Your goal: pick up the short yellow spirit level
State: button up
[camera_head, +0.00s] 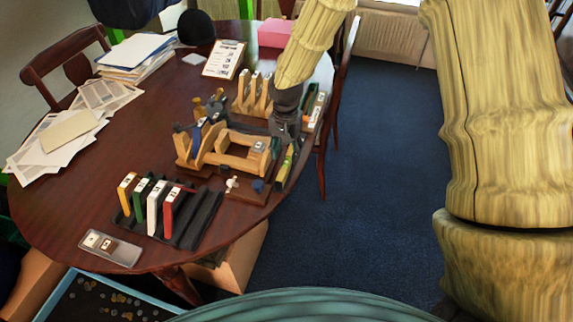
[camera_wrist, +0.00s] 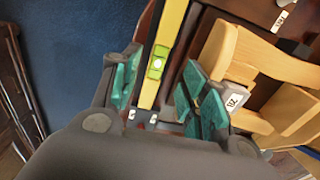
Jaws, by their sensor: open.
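The short yellow spirit level (camera_wrist: 169,38) shows in the wrist view as a narrow yellow bar with a green vial. It runs up the picture between the two teal finger pads of my gripper (camera_wrist: 156,88). The pads stand apart on either side of it, with a gap on each side. In the head view the level (camera_head: 285,166) shows as a thin yellow strip near the table's right edge, and my gripper (camera_head: 287,140) is above its far end. The level's far part is hidden by my gripper there.
A wooden cradle (camera_head: 232,152) stands close left of my gripper; it also shows in the wrist view (camera_wrist: 255,58). A dark rack (camera_head: 196,222) holds several upright coloured blocks. A wooden rack (camera_head: 251,98) stands behind. The table edge and blue floor (camera_head: 375,150) lie to the right.

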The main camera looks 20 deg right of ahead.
aim_at(287, 162)
jog(key=shift+s+f, duration=0.1)
jog(key=shift+s, duration=0.05)
jog(key=shift+f, duration=0.35)
jog(key=shift+d+f+p, duration=0.15)
jog(key=shift+f+p, duration=0.55)
jog(key=shift+f, duration=1.45)
grip_shut()
